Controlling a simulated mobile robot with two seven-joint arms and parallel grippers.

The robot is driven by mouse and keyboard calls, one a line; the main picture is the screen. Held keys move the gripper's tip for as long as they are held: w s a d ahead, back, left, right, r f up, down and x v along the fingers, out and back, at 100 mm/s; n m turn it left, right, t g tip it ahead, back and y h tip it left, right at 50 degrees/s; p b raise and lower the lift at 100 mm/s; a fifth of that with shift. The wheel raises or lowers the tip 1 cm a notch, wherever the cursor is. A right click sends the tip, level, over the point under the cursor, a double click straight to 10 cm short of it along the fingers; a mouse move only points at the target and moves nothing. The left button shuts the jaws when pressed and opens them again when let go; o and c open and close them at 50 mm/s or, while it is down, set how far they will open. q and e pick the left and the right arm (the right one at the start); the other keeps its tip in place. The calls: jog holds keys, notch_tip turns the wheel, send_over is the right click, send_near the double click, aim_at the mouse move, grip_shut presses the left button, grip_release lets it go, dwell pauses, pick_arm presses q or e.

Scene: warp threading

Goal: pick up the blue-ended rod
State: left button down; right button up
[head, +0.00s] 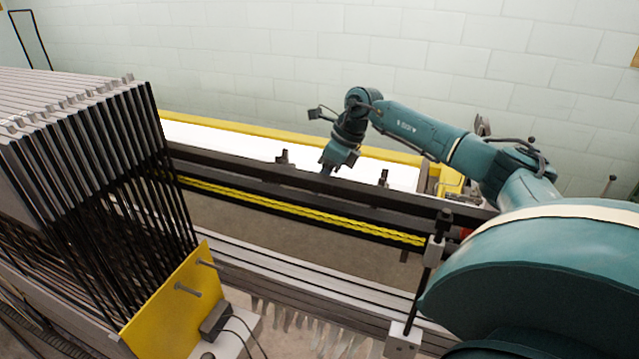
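I cannot make out a blue-ended rod in the head view. My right arm reaches in from the right, and its gripper (327,169) points down behind the upper dark rail (230,163). The fingertips are small and partly hidden by that rail, so I cannot tell whether they are open or shut, or whether they hold anything. My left gripper is not in view.
A rack of dark upright bars (140,165) fills the left, with a yellow plate (165,315) at its front. Yellow strands (300,212) run along the rails. A dark upright post (428,270) stands at the right. A white surface (225,138) lies behind.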

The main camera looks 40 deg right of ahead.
jog(key=shift+c, duration=0.6)
grip_shut()
jog(key=shift+r, duration=0.1)
